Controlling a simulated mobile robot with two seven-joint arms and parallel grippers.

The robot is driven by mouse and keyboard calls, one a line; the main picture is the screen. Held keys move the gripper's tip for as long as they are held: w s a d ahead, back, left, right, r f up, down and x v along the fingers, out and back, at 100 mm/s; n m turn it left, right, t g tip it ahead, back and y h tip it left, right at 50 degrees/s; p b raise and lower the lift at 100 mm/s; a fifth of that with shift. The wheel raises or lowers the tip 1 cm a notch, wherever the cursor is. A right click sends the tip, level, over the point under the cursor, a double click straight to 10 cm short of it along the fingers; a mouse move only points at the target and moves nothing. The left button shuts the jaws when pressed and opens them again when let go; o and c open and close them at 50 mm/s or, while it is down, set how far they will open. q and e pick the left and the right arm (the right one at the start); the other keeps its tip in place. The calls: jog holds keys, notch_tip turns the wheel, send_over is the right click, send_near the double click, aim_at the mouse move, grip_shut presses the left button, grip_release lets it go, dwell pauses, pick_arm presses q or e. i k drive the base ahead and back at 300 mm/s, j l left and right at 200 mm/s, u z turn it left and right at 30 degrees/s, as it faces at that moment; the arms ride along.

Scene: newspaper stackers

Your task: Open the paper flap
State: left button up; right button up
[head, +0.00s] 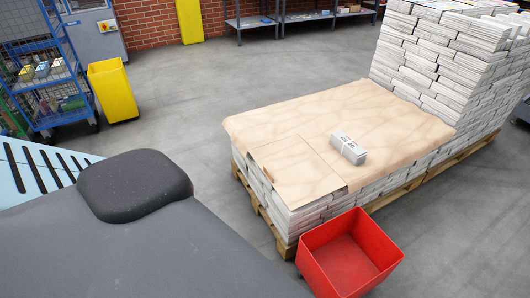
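A brown paper sheet (385,115) covers the low newspaper stack (327,205) on a wooden pallet (257,203). At the near left corner of the sheet, a rectangular paper flap (297,172) lies flat, with visible edges. A small grey-white bundle (348,148) rests on the sheet just right of the flap, close to its edge. Neither of my grippers is in view.
A red bin (350,255) stands on the floor against the pallet's near side. Tall newspaper stacks (440,60) rise behind the sheet. A yellow bin (113,90) and a blue cage trolley (45,70) stand at the left. Floor left of the pallet is clear.

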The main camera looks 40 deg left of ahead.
aim_at(300, 177)
jog(key=i+j, duration=0.1)
jog(key=j, duration=0.6)
jog(key=i+j, duration=0.1)
jog(key=j, duration=0.6)
jog(key=i+j, duration=0.1)
jog(key=j, duration=0.65)
